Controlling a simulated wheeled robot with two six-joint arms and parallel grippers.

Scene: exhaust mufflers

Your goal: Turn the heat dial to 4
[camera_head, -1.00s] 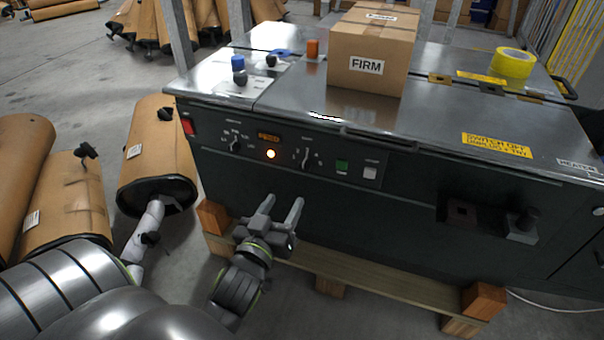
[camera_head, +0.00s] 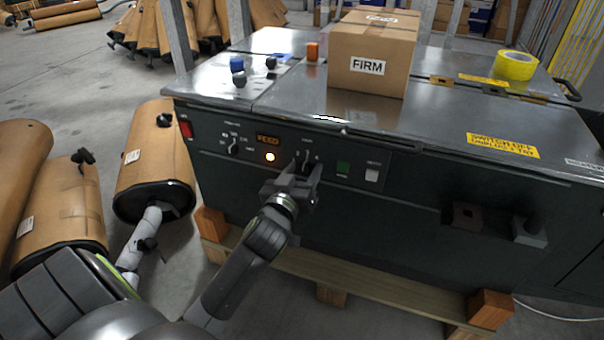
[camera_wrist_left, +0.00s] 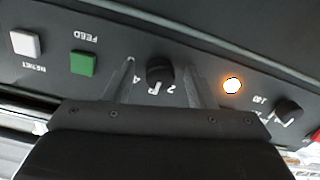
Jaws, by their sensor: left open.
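The heat dial (camera_head: 305,159) is a black knob on the dark front panel, with white numbers around it. It also shows in the left wrist view (camera_wrist_left: 160,70), where the picture is upside down and a 2 and a 4 are readable near it. My left gripper (camera_head: 308,169) is open, with its fingers at the panel, one on each side of the dial. In the left wrist view the dial sits between the two fingertips (camera_wrist_left: 160,76), with a gap on both sides. I cannot tell which number the dial points to. My right gripper is not in view.
A second black knob (camera_head: 234,146), a lit lamp (camera_head: 270,157), a green button (camera_head: 343,168), a white button (camera_head: 372,175) and a red switch (camera_head: 186,129) share the panel. A cardboard box (camera_head: 368,65) and yellow tape (camera_head: 515,65) stand on top. Wrapped mufflers (camera_head: 150,165) lie at left.

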